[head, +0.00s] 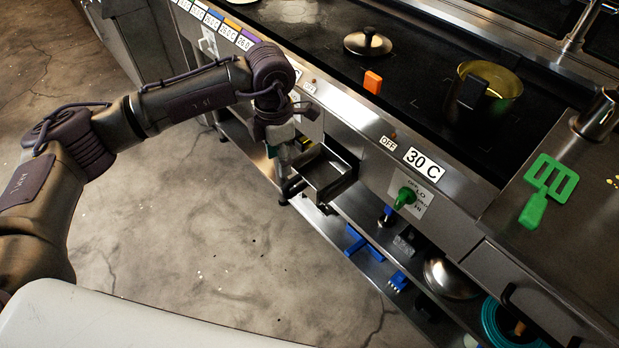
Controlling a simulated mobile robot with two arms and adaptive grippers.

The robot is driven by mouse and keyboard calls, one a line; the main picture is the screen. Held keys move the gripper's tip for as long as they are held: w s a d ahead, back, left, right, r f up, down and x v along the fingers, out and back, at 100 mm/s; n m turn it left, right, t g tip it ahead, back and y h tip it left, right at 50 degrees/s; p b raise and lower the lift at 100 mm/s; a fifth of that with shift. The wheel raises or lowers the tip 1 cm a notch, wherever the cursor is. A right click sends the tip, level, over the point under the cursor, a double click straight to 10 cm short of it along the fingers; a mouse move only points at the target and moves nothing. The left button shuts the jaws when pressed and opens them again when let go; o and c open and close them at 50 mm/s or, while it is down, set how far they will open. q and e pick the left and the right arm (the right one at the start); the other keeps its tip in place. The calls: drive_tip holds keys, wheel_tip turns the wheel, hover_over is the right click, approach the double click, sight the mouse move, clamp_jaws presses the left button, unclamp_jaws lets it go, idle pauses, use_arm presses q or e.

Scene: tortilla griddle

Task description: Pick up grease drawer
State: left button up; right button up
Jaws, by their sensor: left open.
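The grease drawer (334,186) is a small metal open-topped box. It sticks out from the front of the griddle counter, below the control panel, and looks empty. My left arm reaches in from the left, and my left gripper (290,188) points down at the drawer's outer left end. The gripper is open, close to the drawer's front; whether it touches the drawer or its handle I cannot tell. The wrist hides part of the panel behind it. My right gripper is not in view.
The griddle top holds a round lid (367,43), an orange block (373,82) and a brass-coloured pot (490,85). A green spatula (548,185) lies on the right counter. A lower shelf holds brushes and a metal bowl (452,278). The floor at left is clear.

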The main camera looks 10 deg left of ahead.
sight(286, 184)
use_arm(q)
wheel_tip(286, 184, down, 7)
drive_tip(key=shift+d+r, duration=0.1)
drive_tip(key=shift+d, duration=0.05)
drive_tip(key=shift+w+d+f+p, duration=0.1)
drive_tip(key=shift+d+f+p, duration=0.1)
drive_tip(key=shift+f, duration=1.15)
drive_tip(key=shift+d+f+p, duration=0.1)
drive_tip(key=shift+f+p, duration=0.1)
drive_tip(key=shift+f, duration=1.15)
clamp_jaws()
